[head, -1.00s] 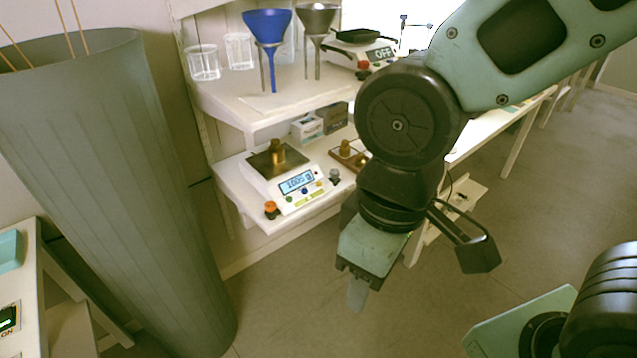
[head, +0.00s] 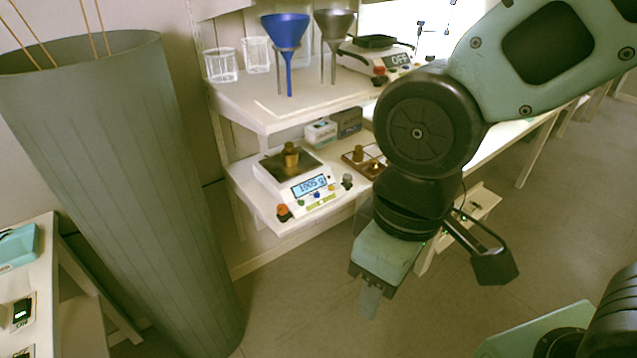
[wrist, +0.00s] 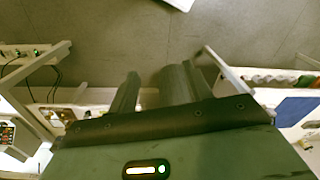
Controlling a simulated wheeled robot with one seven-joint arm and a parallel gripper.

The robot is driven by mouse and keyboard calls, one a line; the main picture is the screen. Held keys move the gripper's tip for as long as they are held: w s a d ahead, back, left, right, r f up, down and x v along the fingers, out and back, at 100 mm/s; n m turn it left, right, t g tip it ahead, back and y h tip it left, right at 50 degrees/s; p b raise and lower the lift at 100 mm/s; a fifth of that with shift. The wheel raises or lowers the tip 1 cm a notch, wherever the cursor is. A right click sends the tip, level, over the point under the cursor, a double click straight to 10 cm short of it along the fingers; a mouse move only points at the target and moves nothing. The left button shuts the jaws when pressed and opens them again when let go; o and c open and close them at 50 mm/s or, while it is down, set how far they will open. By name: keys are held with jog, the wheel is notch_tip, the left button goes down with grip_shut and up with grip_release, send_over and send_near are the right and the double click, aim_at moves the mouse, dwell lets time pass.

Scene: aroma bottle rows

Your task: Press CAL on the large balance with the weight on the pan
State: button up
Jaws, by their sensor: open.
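The large balance (head: 263,178) stands on the lower shelf in the head view. A brass weight (head: 291,155) sits upright on its dark square pan (head: 277,168). Its lit blue display (head: 309,186) seems to read about 1005 g. Several small coloured buttons sit below the display; their labels are too small to read, so I cannot tell which is CAL. My gripper (head: 367,302) points down over the floor, right of and in front of the balance, apart from it. In the wrist view the fingers (wrist: 150,92) stand apart with nothing between them.
A wooden block with brass weights (head: 358,154) lies right of the large balance. A tall grey bin (head: 110,190) stands at left. Floor before the shelf is clear.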

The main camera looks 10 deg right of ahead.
jog(key=shift+c, duration=0.3)
dwell(0.6)
grip_shut()
dwell(1.5)
